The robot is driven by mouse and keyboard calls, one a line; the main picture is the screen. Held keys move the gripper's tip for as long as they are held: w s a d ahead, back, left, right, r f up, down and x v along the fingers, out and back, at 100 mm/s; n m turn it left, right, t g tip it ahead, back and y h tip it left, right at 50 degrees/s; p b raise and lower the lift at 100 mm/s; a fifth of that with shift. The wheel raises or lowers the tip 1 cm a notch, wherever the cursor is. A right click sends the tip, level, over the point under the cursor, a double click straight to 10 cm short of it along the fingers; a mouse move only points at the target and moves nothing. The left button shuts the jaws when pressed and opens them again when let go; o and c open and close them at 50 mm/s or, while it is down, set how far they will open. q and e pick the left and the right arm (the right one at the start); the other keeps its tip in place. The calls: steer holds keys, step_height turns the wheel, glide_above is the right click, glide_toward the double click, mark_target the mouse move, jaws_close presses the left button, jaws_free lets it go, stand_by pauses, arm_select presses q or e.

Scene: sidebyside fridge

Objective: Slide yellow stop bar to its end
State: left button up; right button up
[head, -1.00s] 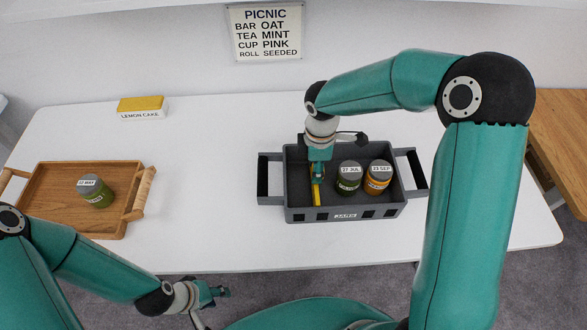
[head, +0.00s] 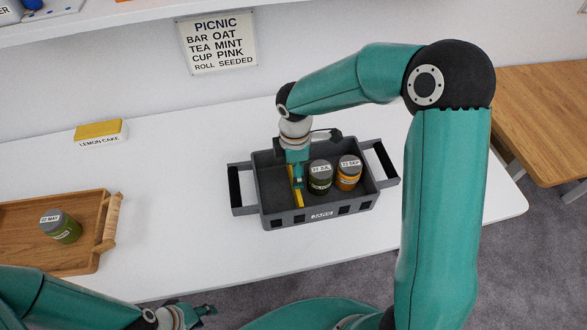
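The yellow stop bar (head: 298,195) stands inside the grey crate (head: 318,214), left of two jars and running front to back. My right gripper (head: 298,182) points down into the crate at the bar. Its fingers are seen narrow, cover part of the bar, and seem to touch it. I cannot tell whether they are shut on it. My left gripper (head: 206,310) is low at the bottom edge, in front of the table and away from the crate. It holds nothing visible, and its opening is unclear.
In the crate stand a green jar (head: 320,180) and an orange jar (head: 348,176), right of the bar. A wooden tray (head: 88,205) with a green jar (head: 62,228) is at left. A lemon cake box (head: 99,131) lies behind. White table (head: 180,180) between tray and crate is clear.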

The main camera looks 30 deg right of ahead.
step_height(320, 180, up, 12)
stand_by(0.5)
steer(key=shift+f, duration=0.15)
